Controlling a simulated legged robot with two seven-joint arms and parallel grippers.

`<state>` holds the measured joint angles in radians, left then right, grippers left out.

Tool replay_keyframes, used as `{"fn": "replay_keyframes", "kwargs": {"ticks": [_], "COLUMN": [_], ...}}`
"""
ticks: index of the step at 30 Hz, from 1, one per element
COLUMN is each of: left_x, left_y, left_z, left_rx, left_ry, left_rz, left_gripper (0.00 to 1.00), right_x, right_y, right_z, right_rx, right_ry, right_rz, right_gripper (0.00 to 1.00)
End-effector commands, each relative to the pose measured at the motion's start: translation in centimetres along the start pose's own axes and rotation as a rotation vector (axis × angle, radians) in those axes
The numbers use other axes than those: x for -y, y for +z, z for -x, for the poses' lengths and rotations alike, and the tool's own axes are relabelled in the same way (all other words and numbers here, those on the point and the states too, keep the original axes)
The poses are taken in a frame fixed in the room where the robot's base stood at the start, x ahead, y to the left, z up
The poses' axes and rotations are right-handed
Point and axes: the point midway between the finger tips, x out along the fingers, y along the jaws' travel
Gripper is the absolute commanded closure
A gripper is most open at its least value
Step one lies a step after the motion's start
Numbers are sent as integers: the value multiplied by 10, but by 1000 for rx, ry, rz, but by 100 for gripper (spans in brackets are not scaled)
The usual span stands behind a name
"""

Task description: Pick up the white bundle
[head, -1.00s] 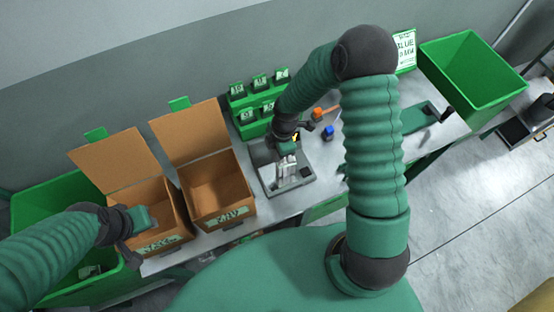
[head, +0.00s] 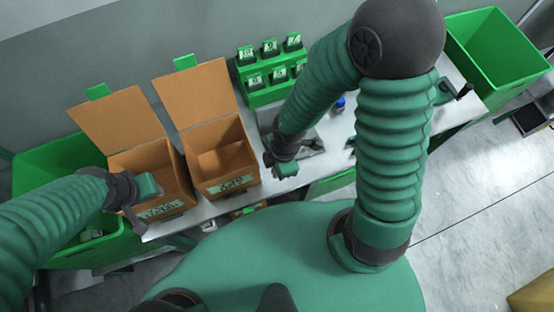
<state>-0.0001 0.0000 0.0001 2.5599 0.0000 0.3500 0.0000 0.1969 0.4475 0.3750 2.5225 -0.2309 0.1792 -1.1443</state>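My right gripper (head: 284,168) is low near the front edge of the worktable, in front of the grey scale tray (head: 309,145). Its own wrist and forearm cover most of it, so its fingers cannot be read clearly. I cannot make out the white bundle; the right arm hides much of the tray, and whether anything is between the fingers does not show. My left gripper (head: 147,192) is over the front of the left cardboard box (head: 122,130), and its finger opening is not clear.
A second open cardboard box (head: 205,95) stands right of the first. A green rack (head: 268,90) with numbered cards is behind the tray. A blue-capped item (head: 339,103) is beside my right forearm. Green bins stand at the far left (head: 60,155) and far right (head: 497,48).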

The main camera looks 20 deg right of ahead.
Motion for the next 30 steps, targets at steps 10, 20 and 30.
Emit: {"fn": "replay_keyframes", "kwargs": {"ticks": [10, 20, 30], "left_x": [0, 0, 0], "left_y": [0, 0, -2], "left_z": [0, 0, 8], "left_rx": [0, 0, 0], "left_ry": [0, 0, 0], "left_rz": [0, 0, 0], "left_gripper": [64, 64, 64], "right_x": [0, 0, -1], "right_y": [0, 0, 0], "right_z": [0, 0, 16], "right_rx": [0, 0, 0], "right_ry": [0, 0, 3], "right_rz": [0, 0, -2], "right_gripper": [52, 20, 20]}}
